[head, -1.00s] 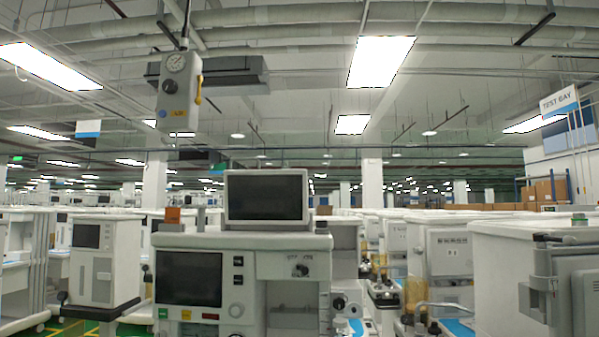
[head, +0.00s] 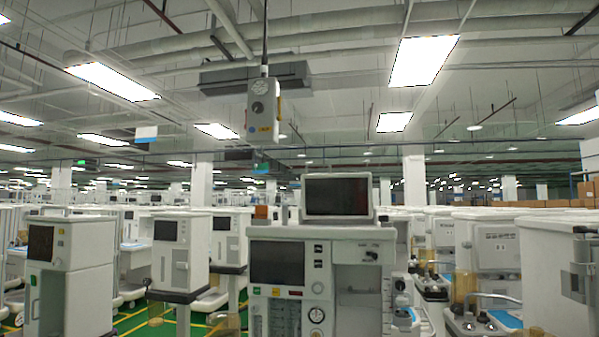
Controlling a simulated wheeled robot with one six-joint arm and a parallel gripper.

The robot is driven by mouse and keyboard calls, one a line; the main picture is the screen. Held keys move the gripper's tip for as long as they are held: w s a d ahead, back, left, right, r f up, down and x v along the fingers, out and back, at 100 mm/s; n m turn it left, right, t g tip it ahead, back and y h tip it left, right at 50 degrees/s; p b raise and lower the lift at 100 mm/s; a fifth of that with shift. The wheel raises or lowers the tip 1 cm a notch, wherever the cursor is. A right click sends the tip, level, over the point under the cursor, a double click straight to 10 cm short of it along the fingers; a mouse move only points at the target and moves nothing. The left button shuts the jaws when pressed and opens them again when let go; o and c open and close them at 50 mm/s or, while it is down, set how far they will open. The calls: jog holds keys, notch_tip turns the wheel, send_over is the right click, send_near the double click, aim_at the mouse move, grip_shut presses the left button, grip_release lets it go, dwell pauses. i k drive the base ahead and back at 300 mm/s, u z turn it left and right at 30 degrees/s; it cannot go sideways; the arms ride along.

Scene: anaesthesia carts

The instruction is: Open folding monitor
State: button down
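An anaesthesia cart (head: 345,246) stands ahead, right of the middle in the head view. A monitor (head: 337,196) with a dark screen and pale frame stands upright on its top. A second dark screen (head: 277,262) is set in the cart's front at the left, beside knobs and gauges. I cannot tell from this view whether either screen folds, or where a hinge sits. My gripper is not in view.
More carts stand at left (head: 70,270) and right (head: 485,245). Green floor with yellow lines (head: 165,322) shows between the left carts. Brown boxes (head: 588,190) are stacked at the far right.

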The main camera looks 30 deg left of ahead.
aim_at(331, 196)
jog(key=u, duration=1.05)
